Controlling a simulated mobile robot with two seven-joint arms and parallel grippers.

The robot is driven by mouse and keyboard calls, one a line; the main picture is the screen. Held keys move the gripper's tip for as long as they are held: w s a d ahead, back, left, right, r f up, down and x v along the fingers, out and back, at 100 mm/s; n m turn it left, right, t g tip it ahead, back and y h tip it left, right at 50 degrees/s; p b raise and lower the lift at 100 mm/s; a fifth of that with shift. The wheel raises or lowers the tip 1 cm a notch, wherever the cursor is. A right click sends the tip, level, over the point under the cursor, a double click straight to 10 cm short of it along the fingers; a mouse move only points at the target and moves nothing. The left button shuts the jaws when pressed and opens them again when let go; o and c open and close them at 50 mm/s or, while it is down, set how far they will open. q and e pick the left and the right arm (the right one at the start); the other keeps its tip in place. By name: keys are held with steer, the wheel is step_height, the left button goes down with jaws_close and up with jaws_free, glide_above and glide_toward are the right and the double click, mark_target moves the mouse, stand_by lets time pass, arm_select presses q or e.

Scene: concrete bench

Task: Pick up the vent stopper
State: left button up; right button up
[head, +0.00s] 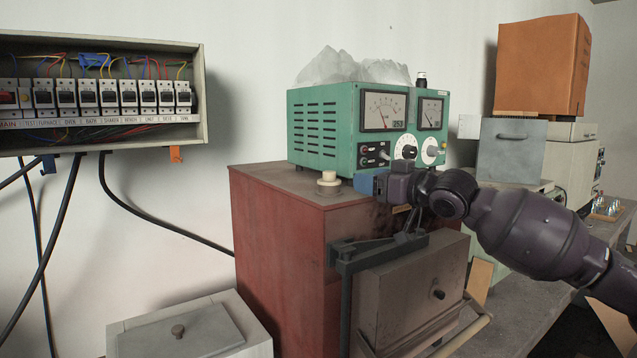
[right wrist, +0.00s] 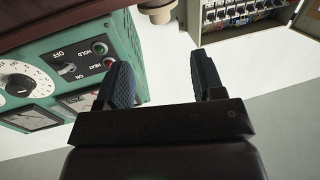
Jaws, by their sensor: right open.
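The vent stopper (head: 328,180), a small cream knob with a wide base, stands upright on top of the red furnace (head: 262,210), near its front edge and beside the green meter box. In the right wrist view, the stopper (right wrist: 157,10) shows at the top edge, partly cut off and beyond the fingertips. My right gripper (head: 366,184) is to the right of the stopper in the head view, in front of the meter box and apart from the stopper. In the right wrist view its two dark fingers (right wrist: 165,75) are spread with nothing between them. My left gripper is out of view.
The green meter box (head: 325,126) stands on the furnace close behind the stopper, with pale lumps on top. The furnace door (head: 415,290) is below my right arm. A breaker panel (head: 100,132) hangs at left. A grey lidded box (head: 190,330) sits at front left.

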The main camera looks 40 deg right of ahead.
mark_target(334, 173)
steer(key=shift+w+a, duration=0.1)
steer(key=shift+w, duration=2.55)
steer(key=shift+w+a+r, duration=0.1)
steer(key=shift+w+a, duration=0.05)
steer(key=shift+w, duration=0.7)
steer(key=shift+w+a+r, duration=0.1)
steer(key=shift+w+a, duration=0.05)
steer(key=shift+w, duration=0.65)
steer(key=shift+w+a+f, duration=0.1)
steer(key=shift+w+f, duration=0.05)
steer(key=shift+w, duration=0.8)
